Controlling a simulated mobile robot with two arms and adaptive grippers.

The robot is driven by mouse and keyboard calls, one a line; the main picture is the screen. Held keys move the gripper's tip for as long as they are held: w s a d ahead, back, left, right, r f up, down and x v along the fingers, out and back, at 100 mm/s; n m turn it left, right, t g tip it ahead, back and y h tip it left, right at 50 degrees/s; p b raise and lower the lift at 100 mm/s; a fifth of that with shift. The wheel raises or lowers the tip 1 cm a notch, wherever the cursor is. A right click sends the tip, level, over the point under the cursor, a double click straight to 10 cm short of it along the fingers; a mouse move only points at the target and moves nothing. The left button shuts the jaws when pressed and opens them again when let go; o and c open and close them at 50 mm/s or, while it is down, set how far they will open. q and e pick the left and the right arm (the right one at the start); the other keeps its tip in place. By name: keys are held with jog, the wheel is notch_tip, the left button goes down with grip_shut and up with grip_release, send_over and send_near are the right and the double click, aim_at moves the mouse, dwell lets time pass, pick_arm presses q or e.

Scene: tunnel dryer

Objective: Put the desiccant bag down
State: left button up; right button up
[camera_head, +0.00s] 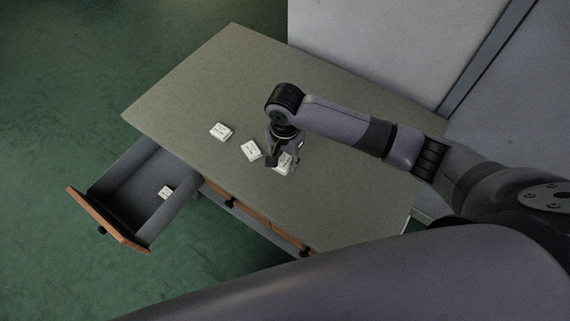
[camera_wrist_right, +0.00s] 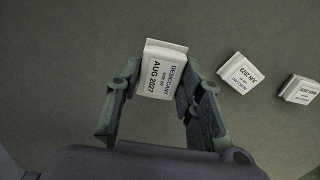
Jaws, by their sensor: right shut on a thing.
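My right gripper (camera_head: 279,155) is over the table top near its front edge, fingers pointing down. It is shut on a white desiccant bag (camera_head: 286,164). In the right wrist view the held bag (camera_wrist_right: 163,70) sits between the two fingers (camera_wrist_right: 152,98), and its label reads DESICCANT, USE BY, AUG 2027. I cannot tell whether the bag touches the table. Two similar white bags lie on the table, a nearer one (camera_head: 250,151) and a farther one (camera_head: 221,132). They also show in the right wrist view (camera_wrist_right: 240,73) (camera_wrist_right: 299,89). My left gripper is out of view.
The grey-green table (camera_head: 235,65) has clear room at its far left. An open drawer (camera_head: 125,180) with a wooden front sticks out at the left and holds one white bag (camera_head: 165,192). More wooden drawer fronts (camera_head: 250,213) are beneath the top. A pale panel (camera_head: 365,45) stands behind.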

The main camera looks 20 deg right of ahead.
aim_at(285, 161)
notch_tip(285, 161, down, 4)
jog(key=shift+r, duration=0.2)
jog(key=shift+f, duration=0.4)
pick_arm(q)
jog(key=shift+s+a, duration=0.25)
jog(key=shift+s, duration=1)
pick_arm(e)
jog(key=o, duration=0.7)
jog(key=shift+f, duration=0.15)
jog(key=o, duration=0.4)
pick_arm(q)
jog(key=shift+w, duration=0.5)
pick_arm(e)
jog(key=shift+o, duration=0.2)
